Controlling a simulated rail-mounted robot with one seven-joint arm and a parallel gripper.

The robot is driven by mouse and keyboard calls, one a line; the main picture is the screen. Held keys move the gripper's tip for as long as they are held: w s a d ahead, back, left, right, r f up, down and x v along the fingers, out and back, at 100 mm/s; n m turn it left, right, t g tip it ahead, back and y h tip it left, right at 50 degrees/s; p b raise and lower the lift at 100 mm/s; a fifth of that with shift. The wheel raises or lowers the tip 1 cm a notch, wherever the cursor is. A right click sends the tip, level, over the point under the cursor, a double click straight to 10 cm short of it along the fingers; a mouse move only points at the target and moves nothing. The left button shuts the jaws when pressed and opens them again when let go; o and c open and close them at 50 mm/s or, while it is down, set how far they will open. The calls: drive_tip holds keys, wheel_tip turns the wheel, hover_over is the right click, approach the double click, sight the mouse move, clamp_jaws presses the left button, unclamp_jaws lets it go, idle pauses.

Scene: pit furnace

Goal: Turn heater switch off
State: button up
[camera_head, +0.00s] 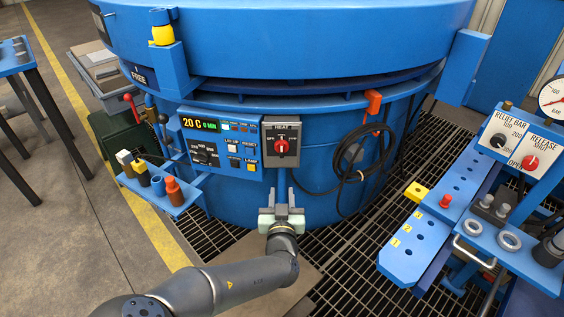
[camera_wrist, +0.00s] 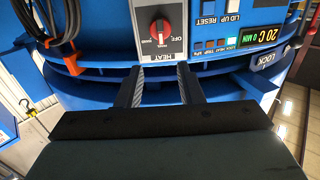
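The heater switch is a red knob (camera_head: 281,146) on a grey box labelled HEAT, on the front of the blue furnace. The knob also shows in the wrist view (camera_wrist: 160,27), upside down, with an OFF label beside it. Its exact setting is too small to tell. My gripper (camera_head: 282,189) is below the switch box in the head view. In the wrist view my gripper (camera_wrist: 161,68) shows two fingers spread apart with nothing between them. The fingers point toward the HEAT box and stand apart from the knob.
A blue control panel (camera_head: 222,147) with a 20 C display and buttons is left of the switch. A coiled black cable (camera_head: 344,177) hangs from an orange hook (camera_head: 374,101) at right. A small shelf (camera_head: 152,194) with bottles juts out lower left. A blue bench (camera_head: 405,258) stands right.

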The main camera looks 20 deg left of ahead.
sight(282, 152)
drive_tip(key=b+x, duration=0.2)
drive_tip(key=x, duration=1.5)
clamp_jaws()
